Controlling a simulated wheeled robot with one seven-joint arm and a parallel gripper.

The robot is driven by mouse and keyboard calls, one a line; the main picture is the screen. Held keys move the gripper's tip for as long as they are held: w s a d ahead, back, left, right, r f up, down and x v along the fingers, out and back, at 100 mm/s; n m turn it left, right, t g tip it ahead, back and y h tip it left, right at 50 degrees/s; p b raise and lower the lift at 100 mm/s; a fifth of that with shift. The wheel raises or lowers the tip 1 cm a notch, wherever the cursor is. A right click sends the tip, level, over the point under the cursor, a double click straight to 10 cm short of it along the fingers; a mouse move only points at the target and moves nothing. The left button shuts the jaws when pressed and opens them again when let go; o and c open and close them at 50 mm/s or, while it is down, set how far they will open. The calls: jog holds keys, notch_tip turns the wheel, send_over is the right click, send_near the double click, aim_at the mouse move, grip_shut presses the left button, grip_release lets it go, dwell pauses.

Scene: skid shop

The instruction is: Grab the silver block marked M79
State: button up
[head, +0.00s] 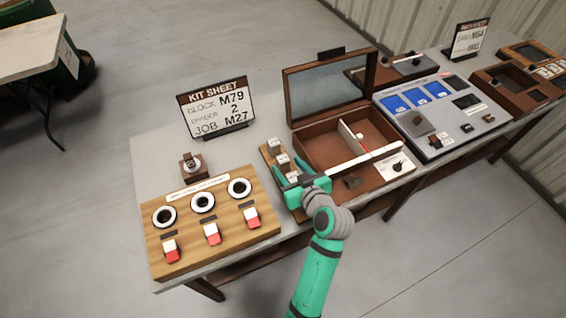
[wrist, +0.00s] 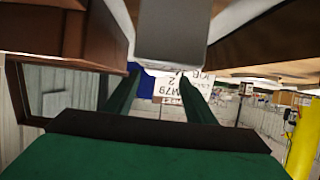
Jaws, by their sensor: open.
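Several small silver blocks stand in a row on a wooden strip left of the open brown box; the far one (head: 275,146) and the middle one (head: 283,159) are clear in the head view. My green gripper (head: 291,169) is open at the near end of this row, its fingers spread around the near block (head: 292,177). In the wrist view a grey block (wrist: 172,35) fills the top centre, above and between the fingertips (wrist: 158,75). I cannot read M79 on any block. The kit sheet (head: 218,106) reads block M79, divider 2, job M27.
The open box (head: 312,148) has a raised lid and a pale divider, close to my gripper's right. A wooden panel (head: 180,240) with rings and red-white switches lies left. A grey panel with blue screens (head: 437,118) stands right. Bare bench shows at the left (head: 150,150).

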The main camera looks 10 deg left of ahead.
aim_at(284, 161)
jog(key=shift+x, duration=2.95)
jog(key=shift+d+f, duration=0.15)
jog(key=shift+d, duration=0.05)
jog(key=c, duration=1)
grip_shut()
jog(key=shift+r, duration=0.2)
